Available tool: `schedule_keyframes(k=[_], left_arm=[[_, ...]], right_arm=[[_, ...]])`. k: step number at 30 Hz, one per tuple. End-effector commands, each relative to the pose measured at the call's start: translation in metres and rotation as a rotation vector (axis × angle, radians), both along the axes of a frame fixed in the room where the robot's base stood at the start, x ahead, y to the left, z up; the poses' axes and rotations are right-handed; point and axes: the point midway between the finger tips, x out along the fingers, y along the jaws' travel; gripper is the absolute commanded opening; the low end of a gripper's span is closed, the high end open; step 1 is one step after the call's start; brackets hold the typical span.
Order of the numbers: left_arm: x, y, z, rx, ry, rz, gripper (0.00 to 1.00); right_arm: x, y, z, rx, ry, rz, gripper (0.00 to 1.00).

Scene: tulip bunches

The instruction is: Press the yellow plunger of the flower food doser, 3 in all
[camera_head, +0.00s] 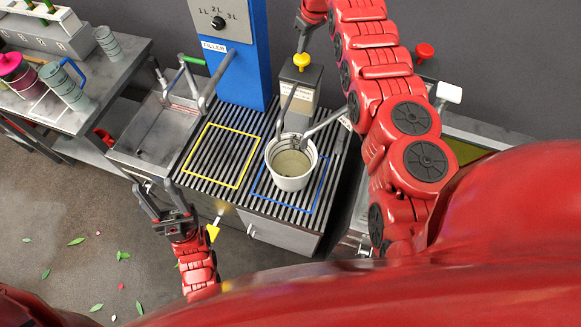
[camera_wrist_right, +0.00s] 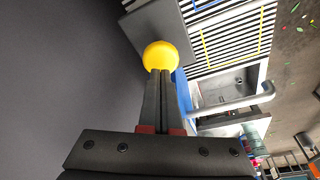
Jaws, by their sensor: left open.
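The flower food doser is a grey box (camera_head: 313,78) with a pale label, standing behind the blue-outlined part of the slatted counter. Its yellow plunger (camera_head: 302,60) sticks up from the top. It also shows as a yellow ball (camera_wrist_right: 160,56) in the right wrist view. My right gripper (camera_wrist_right: 163,74) is shut, its fingertips at the ball; I cannot tell whether they touch it. In the head view, my right arm hides part of this gripper. A white bucket (camera_head: 290,183) with murky liquid stands below the doser's spout. My left gripper (camera_head: 155,188) is open and empty, left of the counter.
The blue filler column (camera_head: 240,70) with a dial stands left of the doser. A yellow-outlined square (camera_head: 203,180) on the slats is empty. A metal sink (camera_head: 150,135) is at the left. A red knob (camera_head: 424,51) stands at the right, beyond my right arm.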

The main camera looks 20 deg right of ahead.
Motion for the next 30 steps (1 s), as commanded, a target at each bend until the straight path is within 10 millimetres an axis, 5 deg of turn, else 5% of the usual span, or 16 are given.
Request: schedule_keyframes(k=[30], left_arm=[[0.0,0.0,-0.017,0.0,0.0,0.0,0.5]], right_arm=[[0.0,0.0,-0.02,0.0,0.0,0.0,0.0]])
